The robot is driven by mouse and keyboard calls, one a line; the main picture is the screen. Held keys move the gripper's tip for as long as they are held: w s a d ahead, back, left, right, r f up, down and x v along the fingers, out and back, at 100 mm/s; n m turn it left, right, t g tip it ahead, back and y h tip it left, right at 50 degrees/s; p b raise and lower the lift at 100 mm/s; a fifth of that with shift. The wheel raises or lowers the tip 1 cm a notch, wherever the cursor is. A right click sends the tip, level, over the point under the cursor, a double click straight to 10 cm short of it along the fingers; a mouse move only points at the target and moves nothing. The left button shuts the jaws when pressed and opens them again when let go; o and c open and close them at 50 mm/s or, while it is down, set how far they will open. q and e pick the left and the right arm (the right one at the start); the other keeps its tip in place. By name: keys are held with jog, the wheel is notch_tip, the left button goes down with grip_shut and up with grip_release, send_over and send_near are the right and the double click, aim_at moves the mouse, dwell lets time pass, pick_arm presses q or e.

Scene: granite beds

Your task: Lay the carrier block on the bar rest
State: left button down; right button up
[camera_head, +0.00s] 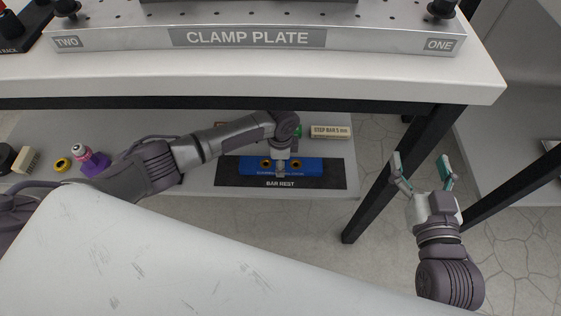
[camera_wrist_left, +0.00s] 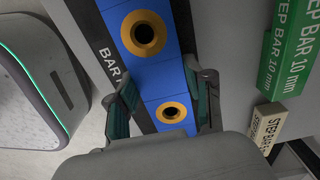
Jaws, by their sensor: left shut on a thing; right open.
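The blue carrier block (camera_head: 309,167) has two gold-rimmed holes and lies along the black bar rest (camera_head: 336,182) on the lower shelf. My left gripper (camera_head: 280,168) is shut on the block's middle from above. In the left wrist view its fingers (camera_wrist_left: 165,82) straddle the blue block (camera_wrist_left: 158,72), and the bar rest's lettering (camera_wrist_left: 108,62) shows beside it. I cannot tell whether the block touches the rest or hangs just above it. My right gripper (camera_head: 421,166) is open and empty, over the floor right of the table leg.
The clamp plate (camera_head: 360,38) stands on the upper table (camera_head: 400,78), above the shelf. A cream step bar (camera_head: 330,132) and a green step bar (camera_wrist_left: 290,50) lie near the rest. A purple item (camera_head: 93,162) and a yellow ring (camera_head: 62,164) stand at the shelf's left.

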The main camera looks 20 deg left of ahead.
pick_arm(q)
jog(key=shift+c, duration=2.3)
grip_release()
jog(key=shift+o, duration=0.5)
jog(key=shift+f, duration=0.15)
notch_tip(320, 180, up, 12)
